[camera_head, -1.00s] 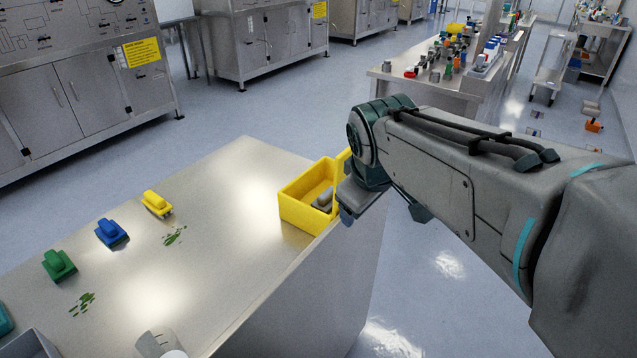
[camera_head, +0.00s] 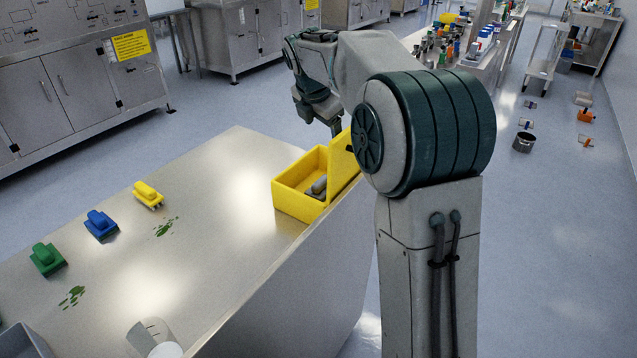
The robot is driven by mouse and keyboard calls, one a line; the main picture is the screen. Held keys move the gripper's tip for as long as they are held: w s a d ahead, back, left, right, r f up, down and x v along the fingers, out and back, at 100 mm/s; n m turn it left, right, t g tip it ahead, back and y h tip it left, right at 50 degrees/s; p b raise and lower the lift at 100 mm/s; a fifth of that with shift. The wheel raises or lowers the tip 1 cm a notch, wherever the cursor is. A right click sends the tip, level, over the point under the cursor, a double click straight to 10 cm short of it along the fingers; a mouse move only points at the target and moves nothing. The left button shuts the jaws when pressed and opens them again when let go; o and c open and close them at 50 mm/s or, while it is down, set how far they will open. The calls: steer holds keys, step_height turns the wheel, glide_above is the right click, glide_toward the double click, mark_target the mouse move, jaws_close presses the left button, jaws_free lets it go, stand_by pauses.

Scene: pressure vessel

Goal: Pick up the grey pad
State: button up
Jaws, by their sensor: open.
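A grey pad-like object (camera_head: 319,186) lies inside the open yellow box (camera_head: 290,198) at the right edge of the metal table. It is partly hidden by the box wall. My gripper (camera_head: 318,118) is open and appears empty, above and beyond the box in the picture, pointing down. It is clear of the grey object. My forearm and elbow pass over the right side of the box and hide part of its raised yellow lid (camera_head: 343,155).
A yellow pad (camera_head: 148,194), a blue pad (camera_head: 101,225) and a green pad (camera_head: 46,259) stand at the table's left, near green smears (camera_head: 166,227). A clear beaker (camera_head: 154,338) and a grey tray (camera_head: 30,343) are at the front. The table's (camera_head: 200,265) middle is free.

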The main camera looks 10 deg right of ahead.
mark_target(321, 180)
steer(key=f+n+g+p, duration=0.1)
steer(key=f, duration=0.5)
steer(key=w+f+n+g+p, duration=0.1)
steer(key=f, duration=0.5)
steer(key=w+f+g+y, duration=0.1)
steer(key=f, duration=0.6)
steer(key=shift+w+d+n+p, duration=0.1)
steer(key=shift+d+n+p, duration=0.1)
steer(key=shift+n+p, duration=0.2)
steer(key=c, duration=1)
